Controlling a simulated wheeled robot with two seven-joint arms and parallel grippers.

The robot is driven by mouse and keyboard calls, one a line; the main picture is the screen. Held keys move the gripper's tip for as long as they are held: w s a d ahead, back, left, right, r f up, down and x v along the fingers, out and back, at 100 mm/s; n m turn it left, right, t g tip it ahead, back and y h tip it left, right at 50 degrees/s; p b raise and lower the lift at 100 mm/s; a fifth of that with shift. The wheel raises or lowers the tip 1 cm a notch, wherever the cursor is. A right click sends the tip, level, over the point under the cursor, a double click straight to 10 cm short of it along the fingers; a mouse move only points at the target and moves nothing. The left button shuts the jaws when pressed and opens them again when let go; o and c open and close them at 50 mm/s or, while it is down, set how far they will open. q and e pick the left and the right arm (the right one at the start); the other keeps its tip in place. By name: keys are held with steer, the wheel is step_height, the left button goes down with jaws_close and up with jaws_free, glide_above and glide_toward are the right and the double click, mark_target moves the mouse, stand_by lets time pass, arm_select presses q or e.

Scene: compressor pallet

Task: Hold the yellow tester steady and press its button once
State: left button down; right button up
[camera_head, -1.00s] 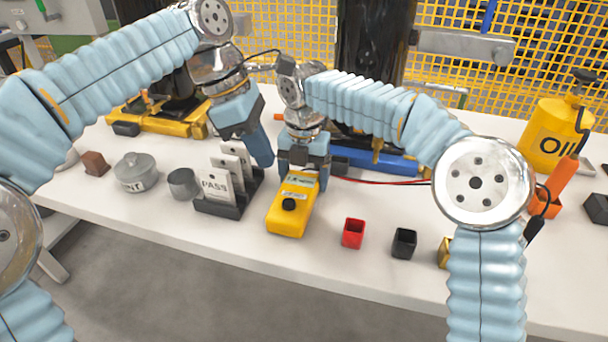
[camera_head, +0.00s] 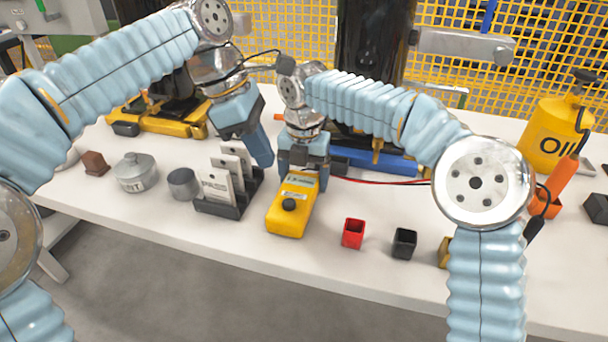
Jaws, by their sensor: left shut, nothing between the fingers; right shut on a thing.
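The yellow tester (camera_head: 286,219) lies on the white table with its round black button (camera_head: 289,204) facing up, uncovered. A small label or display is at its far end. My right gripper (camera_head: 303,180) points down and is shut on that far end, partly covering it. My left gripper (camera_head: 263,163) is shut and empty. It is behind and to the left of the tester, above the card rack's right side, apart from the button.
A dark rack (camera_head: 222,208) with upright pale cards stands just left of the tester. A grey cup (camera_head: 183,184) and lidded pot (camera_head: 135,173) are further left. A red box (camera_head: 353,233) and black box (camera_head: 404,243) stand to the right. A red cable runs behind.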

mark_target(286, 205)
stand_by(0.6)
arm_select(q)
steer(key=d+t, duration=0.1)
steer(key=t, duration=0.1)
steer(key=s+d+r+n+t+h, duration=0.1)
steer(key=t, duration=0.2)
steer(key=d+r+n+t+h, duration=0.1)
steer(key=t, duration=0.1)
steer(key=shift+s+d, duration=0.25)
steer(key=shift+s, duration=0.05)
steer(key=shift+f, duration=4.4)
steer(key=shift+f, duration=0.1)
steer(key=shift+f, duration=0.3)
